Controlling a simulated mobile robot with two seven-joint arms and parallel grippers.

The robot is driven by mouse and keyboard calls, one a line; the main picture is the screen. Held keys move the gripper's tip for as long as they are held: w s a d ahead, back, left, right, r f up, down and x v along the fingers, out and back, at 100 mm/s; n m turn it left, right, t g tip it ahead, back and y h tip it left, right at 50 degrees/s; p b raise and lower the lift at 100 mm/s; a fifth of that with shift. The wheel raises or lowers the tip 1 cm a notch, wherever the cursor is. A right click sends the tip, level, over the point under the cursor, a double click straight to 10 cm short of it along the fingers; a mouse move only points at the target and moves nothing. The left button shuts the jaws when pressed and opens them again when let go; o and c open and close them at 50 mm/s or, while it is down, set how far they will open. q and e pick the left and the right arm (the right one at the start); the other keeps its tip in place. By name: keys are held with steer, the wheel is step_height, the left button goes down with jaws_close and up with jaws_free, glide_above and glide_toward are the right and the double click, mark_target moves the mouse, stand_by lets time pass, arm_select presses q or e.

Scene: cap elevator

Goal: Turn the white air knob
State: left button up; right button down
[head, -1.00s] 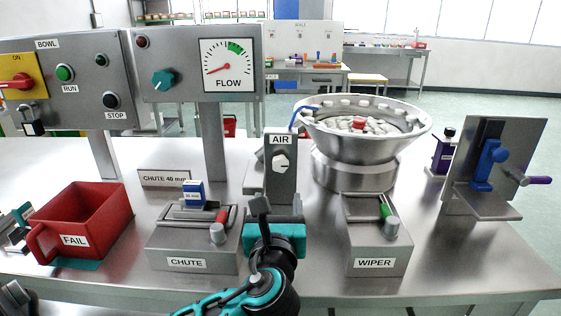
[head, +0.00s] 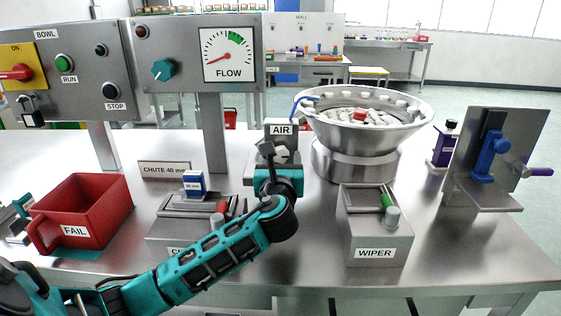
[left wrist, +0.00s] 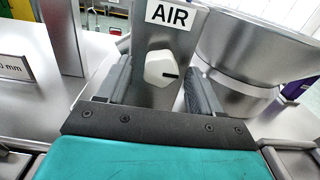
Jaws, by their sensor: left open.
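The white air knob (left wrist: 161,69) sits on the front of the grey AIR post (left wrist: 148,35), below its label. It is a faceted knob with a dark mark pointing right in the left wrist view. In the head view the knob (head: 283,153) is partly hidden behind my left gripper (head: 266,152). In the left wrist view the left gripper (left wrist: 155,88) is open, one finger on each side of the knob. I cannot tell whether a finger touches it. My right gripper is not in view.
The metal bowl (head: 365,112) stands close to the right of the post. The CHUTE box (head: 160,225) is below left, partly behind my left arm. The WIPER box (head: 360,225) is at right. The FLOW gauge (head: 228,55) has its needle at the lower left.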

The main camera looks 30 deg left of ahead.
arm_select(q)
steer(key=shift+c, duration=0.3)
steer(key=c, duration=1)
